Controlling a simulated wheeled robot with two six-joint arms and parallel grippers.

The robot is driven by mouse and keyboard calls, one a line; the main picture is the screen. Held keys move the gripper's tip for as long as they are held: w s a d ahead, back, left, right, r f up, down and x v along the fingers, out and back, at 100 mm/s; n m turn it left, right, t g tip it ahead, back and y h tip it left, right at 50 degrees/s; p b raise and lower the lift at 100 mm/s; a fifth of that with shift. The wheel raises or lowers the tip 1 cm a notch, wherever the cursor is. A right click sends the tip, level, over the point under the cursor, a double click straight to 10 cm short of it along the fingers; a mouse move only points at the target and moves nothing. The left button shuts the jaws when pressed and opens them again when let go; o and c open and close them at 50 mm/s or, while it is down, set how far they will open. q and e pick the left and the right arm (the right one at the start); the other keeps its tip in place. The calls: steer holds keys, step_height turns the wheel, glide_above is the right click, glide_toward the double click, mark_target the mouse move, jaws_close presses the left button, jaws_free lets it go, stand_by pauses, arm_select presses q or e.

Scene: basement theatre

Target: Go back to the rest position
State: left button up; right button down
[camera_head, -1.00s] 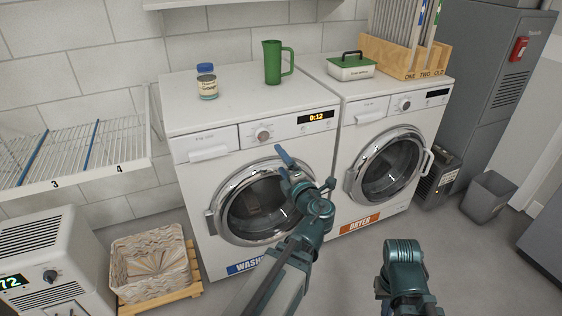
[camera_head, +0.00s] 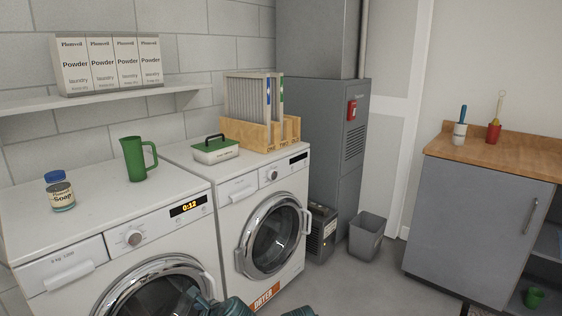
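Parts of my arms show at the bottom edge of the head view, in front of the washer (camera_head: 60,262) and the dryer (camera_head: 228,190). A teal piece of my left arm or gripper overlaps the washer's round door (camera_head: 110,290). Another teal piece shows at the bottom, right of it. I cannot make out fingertips on either side, so whether they are open or shut is hidden. The washer's display reads 0:12. Its door and the dryer's door (camera_head: 272,250) look closed.
A soap jar (camera_head: 61,195) and green jug (camera_head: 134,160) stand on the washer. A green-lidded box (camera_head: 214,152) and wooden rack (camera_head: 245,135) sit on the dryer. Powder boxes (camera_head: 100,66) line a shelf. A grey bin (camera_head: 367,240) stands on the floor, left of the cabinet (camera_head: 475,225).

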arm_select(q)
steer(key=s+d+f+n+g+h, duration=0.35)
steer(key=s+d+n, duration=0.25)
steer(key=d+n, duration=0.3)
steer(key=s+d+f+n+g+h, duration=0.35)
steer(key=s+d+f+n, duration=0.2)
steer(key=d+n, duration=0.35)
step_height(320, 180, up, 33)
steer(key=t+p, duration=0.1)
steer(key=p, duration=3.1)
steer(key=shift+s+a+r, duration=0.15)
steer(key=shift+s, duration=0.05)
